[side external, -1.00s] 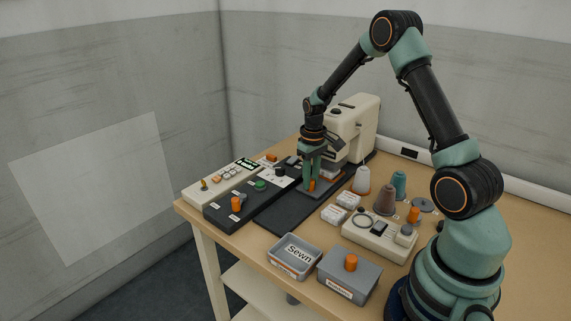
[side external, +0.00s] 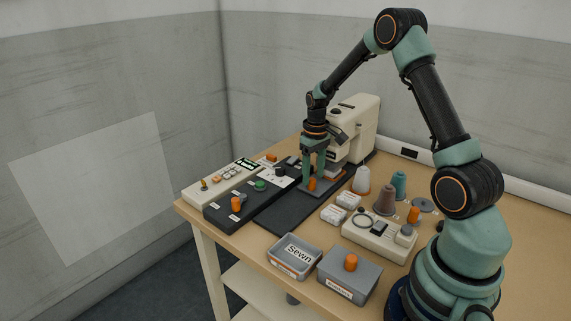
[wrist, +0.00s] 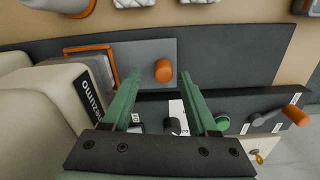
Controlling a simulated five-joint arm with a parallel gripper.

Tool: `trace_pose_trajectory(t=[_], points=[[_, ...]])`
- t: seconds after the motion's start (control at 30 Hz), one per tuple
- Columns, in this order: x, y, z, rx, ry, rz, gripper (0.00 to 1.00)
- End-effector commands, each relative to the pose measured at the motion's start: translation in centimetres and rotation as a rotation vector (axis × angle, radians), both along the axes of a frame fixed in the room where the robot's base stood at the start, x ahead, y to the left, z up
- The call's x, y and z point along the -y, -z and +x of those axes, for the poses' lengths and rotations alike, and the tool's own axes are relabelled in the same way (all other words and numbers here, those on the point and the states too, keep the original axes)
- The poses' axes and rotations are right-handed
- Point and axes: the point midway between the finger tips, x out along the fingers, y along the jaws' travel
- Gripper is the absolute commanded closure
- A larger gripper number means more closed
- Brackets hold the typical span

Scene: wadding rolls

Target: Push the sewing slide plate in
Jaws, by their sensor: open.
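The slide plate (wrist: 140,55) is a flat grey plate with an upright orange knob (wrist: 163,70). It lies on the dark machine bed in front of the cream sewing machine (side external: 352,125), and its inner end reaches an orange-edged opening at the machine in the wrist view. My gripper (wrist: 160,78) is open, with its green fingers on either side of the knob as seen from the wrist. In the side view my gripper (side external: 314,178) points down at the knob (side external: 312,185). I cannot tell whether a finger touches it.
A dark control strip with a green button (side external: 261,184) and an orange handle (side external: 236,204) lies left. Thread cones (side external: 362,180), a cream box (side external: 380,237), the Sewn tray (side external: 294,257) and a grey box with an orange knob (side external: 350,278) stand right and in front.

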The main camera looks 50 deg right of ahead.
Motion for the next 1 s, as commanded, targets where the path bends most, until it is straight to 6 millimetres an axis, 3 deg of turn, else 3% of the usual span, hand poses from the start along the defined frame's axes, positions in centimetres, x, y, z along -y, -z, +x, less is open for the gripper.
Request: trace_pose_trajectory(t=[0.3,0.5,0.7,1.0], points=[[0.1,-6.5,0.1,0.008,0.001,-0.003,0.41],[0.1,-9.6,0.1,0.006,0.001,-0.003,0.41],[0.1,-10.8,0.0,0.004,0.001,-0.002,0.41],[0.1,-10.9,0.0,0.004,0.001,-0.002,0.41]])
